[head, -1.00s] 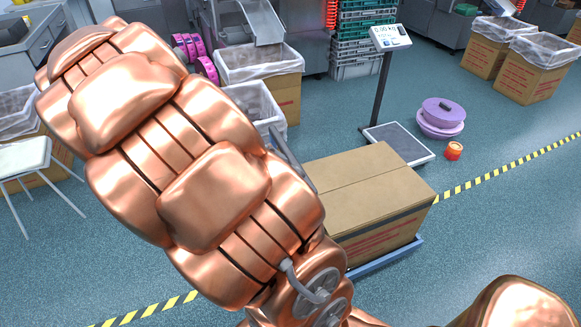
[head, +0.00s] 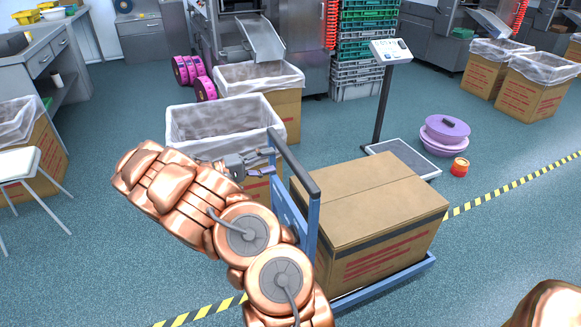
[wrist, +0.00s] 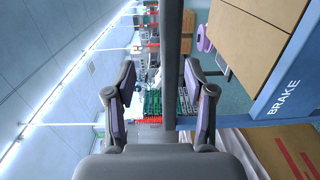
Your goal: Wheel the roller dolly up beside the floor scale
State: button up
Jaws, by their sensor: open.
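The roller dolly (head: 372,288) is a blue wheeled platform with an upright frame and a dark handle bar (head: 292,165) at its left end. It carries a large closed cardboard box (head: 375,205). The floor scale has a grey platform (head: 404,160) and a display on a post (head: 390,52), just behind the box. My gripper (head: 262,164) is open at the handle's left side. In the wrist view, the dark handle bar (wrist: 172,50) runs between the open fingers (wrist: 160,70), which appear not closed on it. The frame (wrist: 285,92) reads "BRAKE".
Lined cardboard bins (head: 270,100) stand left of the dolly. Purple round tubs (head: 444,135) and an orange container (head: 459,167) sit right of the scale. Stacked crates (head: 362,60) are behind. A yellow-black floor line (head: 510,187) passes by the dolly; floor at right is open.

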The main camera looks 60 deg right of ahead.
aim_at(286, 159)
jog(key=shift+w+d+f+b+x, duration=0.15)
jog(key=shift+f+x, duration=0.1)
jog(key=shift+x, duration=1.05)
jog(key=shift+w+d+f+b+x, duration=0.1)
jog(key=shift+w+f+x, duration=0.1)
jog(key=shift+x, duration=1.1)
jog(key=shift+w+d+f+b+x, duration=0.15)
jog(key=shift+f+x, duration=0.1)
jog(key=shift+x, duration=1.05)
jog(key=shift+a, duration=0.1)
grip_shut()
